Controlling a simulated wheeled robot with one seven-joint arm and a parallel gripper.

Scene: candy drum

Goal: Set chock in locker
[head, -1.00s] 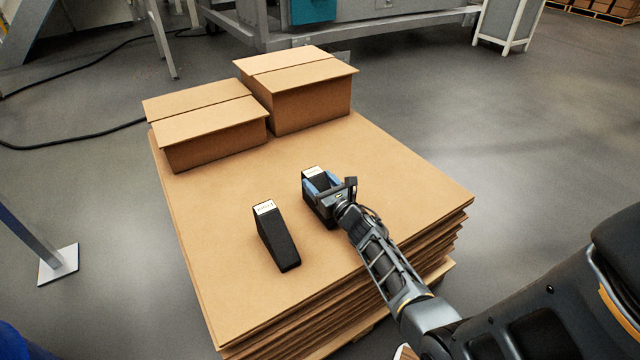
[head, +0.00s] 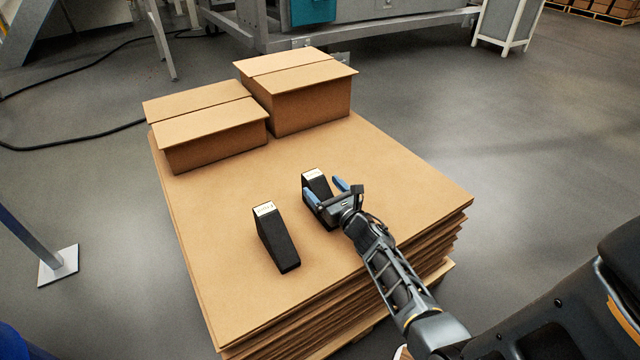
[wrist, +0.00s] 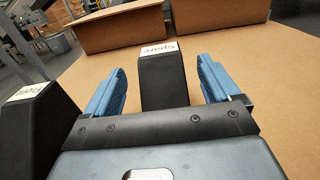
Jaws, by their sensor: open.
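Two black wedge-shaped chocks with white labels on their tall ends stand on the cardboard stack. The right chock (head: 317,180) sits between the spread blue fingers of my gripper (head: 326,191). In the wrist view, this chock (wrist: 163,80) has a label that seems to read "spare", upside down, with a gap to each finger of my gripper (wrist: 160,68). The left chock (head: 276,240) stands apart to the left; it also shows in the wrist view (wrist: 38,125), its label partly cut off. I see no locker in either view.
The stack of cardboard sheets (head: 385,180) has clear room around the chocks. Two cardboard boxes stand at its back, a lower left box (head: 215,145) and a taller right box (head: 315,105). A post with a white foot (head: 58,264) stands on the floor at left.

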